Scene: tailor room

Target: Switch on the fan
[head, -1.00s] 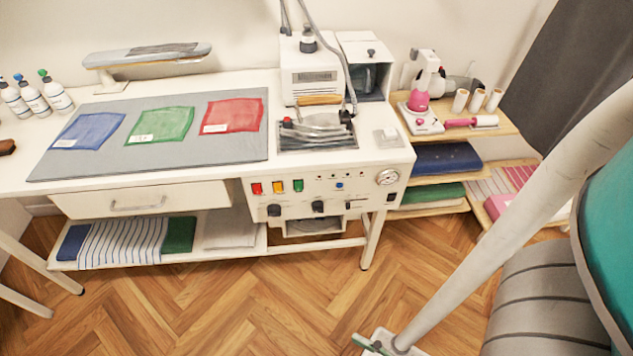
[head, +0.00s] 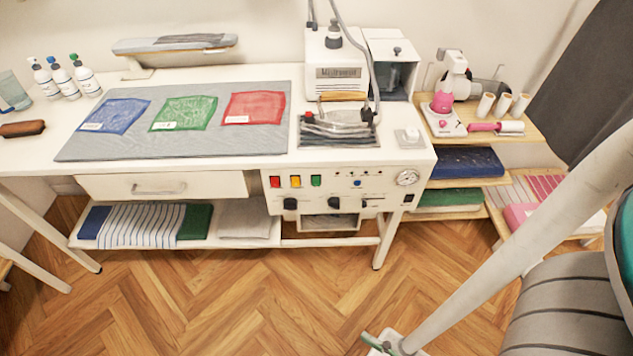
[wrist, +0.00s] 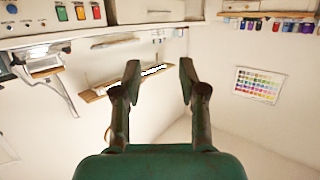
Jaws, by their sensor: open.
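The pressing station's white control panel (head: 345,187) shows near the middle of the head view. Three coloured switches sit at its left: red (head: 275,182), orange (head: 295,181) and green (head: 316,181). Dark knobs and a small blue button (head: 357,183) are beside and below them. No fan is clearly recognisable, and I cannot read the switch labels or positions. My gripper (wrist: 159,70) is open and empty in the wrist view, with free space between its fingers. Coloured switches (wrist: 79,11) show beyond it at the top left of that view, apart from the fingers.
An iron (head: 340,125) stands on the station top beside a white boiler (head: 338,72). A grey mat (head: 180,150) with three cloths covers the left table. Shelves (head: 470,185) stand to the right. The wooden floor (head: 250,300) in front is clear.

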